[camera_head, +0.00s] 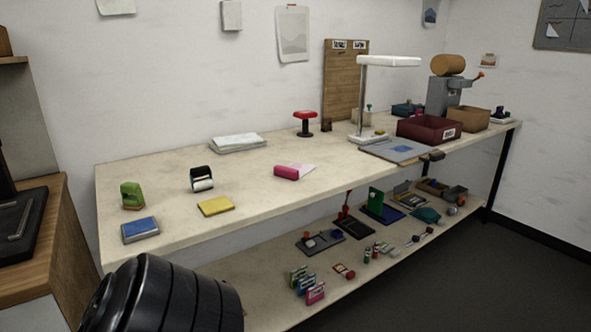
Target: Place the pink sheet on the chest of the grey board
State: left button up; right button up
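I cannot tell whether the sheet is joined to the darker pink piece. A flat grey board (378,150) lies farther right near the table's front edge, under the white lamp. A blue patch (403,149) shows on its surface. No figure or chest outline can be made out on the board at this size. Neither of my grippers is in view.
A white lamp (388,62) stands behind the grey board, and a dark red box (429,130) stands right of it. A yellow pad (216,206), a blue pad (140,229) and a green stamp-like item (131,195) sit at left. The tabletop between the pink piece and board is clear.

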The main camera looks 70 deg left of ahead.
aim_at(401, 149)
jog(key=u, duration=0.7)
jog(key=i, duration=1.65)
jog(key=u, duration=1.3)
